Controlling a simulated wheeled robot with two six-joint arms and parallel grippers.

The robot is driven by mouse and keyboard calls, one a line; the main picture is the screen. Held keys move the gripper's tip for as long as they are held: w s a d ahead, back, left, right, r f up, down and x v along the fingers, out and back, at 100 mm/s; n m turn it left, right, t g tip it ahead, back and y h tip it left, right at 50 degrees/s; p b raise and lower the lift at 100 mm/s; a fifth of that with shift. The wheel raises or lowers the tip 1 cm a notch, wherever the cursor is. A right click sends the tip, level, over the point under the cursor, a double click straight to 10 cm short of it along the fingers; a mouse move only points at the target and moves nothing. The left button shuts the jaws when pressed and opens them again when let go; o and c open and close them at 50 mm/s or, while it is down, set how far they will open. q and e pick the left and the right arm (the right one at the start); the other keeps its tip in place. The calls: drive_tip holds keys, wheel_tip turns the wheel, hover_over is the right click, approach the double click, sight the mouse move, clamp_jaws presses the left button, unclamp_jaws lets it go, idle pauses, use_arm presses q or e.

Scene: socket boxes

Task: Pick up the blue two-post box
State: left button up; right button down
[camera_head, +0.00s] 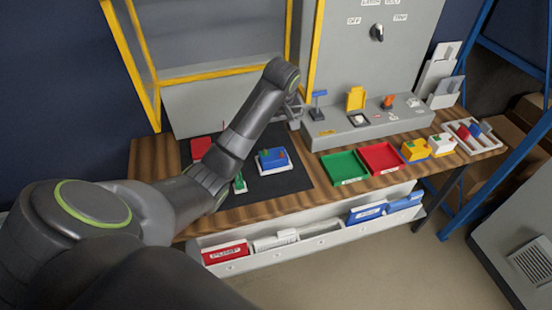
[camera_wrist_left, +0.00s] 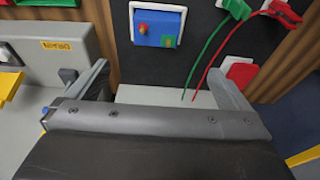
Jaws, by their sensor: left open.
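The blue two-post box (camera_head: 270,163) lies on the black mat (camera_head: 290,184), with a white rim and a red and a green post on its top. In the left wrist view the blue box (camera_wrist_left: 153,28) is at the top centre, beyond the fingers and apart from them. My left gripper (camera_head: 295,110) hangs behind the box, towards the back of the table. In the left wrist view its two fingers (camera_wrist_left: 158,72) are spread wide with nothing between them. My right gripper is not in view.
Green (camera_wrist_left: 234,9) and red (camera_wrist_left: 283,13) clips with wires lie on the mat near the box. A grey switch console (camera_head: 345,135) stands right of my gripper. Green (camera_head: 344,167) and red (camera_head: 381,157) trays and yellow boxes (camera_head: 415,149) are further right.

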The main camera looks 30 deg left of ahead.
use_arm(q)
drive_tip(key=f, duration=0.1)
hover_over(274, 155)
drive_tip(key=s, duration=0.2)
drive_tip(key=f, duration=0.5)
drive_tip(key=d+f, duration=0.1)
drive_tip(key=f, duration=0.2)
drive_tip(key=shift+w, duration=0.1)
drive_tip(key=shift+a+f, duration=0.15)
drive_tip(key=shift+f, duration=0.5)
drive_tip(key=shift+w+f, duration=0.25)
drive_tip(key=shift+f, duration=0.15)
drive_tip(key=shift+w+f+p, duration=0.1)
drive_tip(key=shift+f+p, duration=0.3)
drive_tip(key=x, duration=0.3)
drive_tip(key=shift+w+f, duration=0.15)
drive_tip(key=shift+f, duration=0.3)
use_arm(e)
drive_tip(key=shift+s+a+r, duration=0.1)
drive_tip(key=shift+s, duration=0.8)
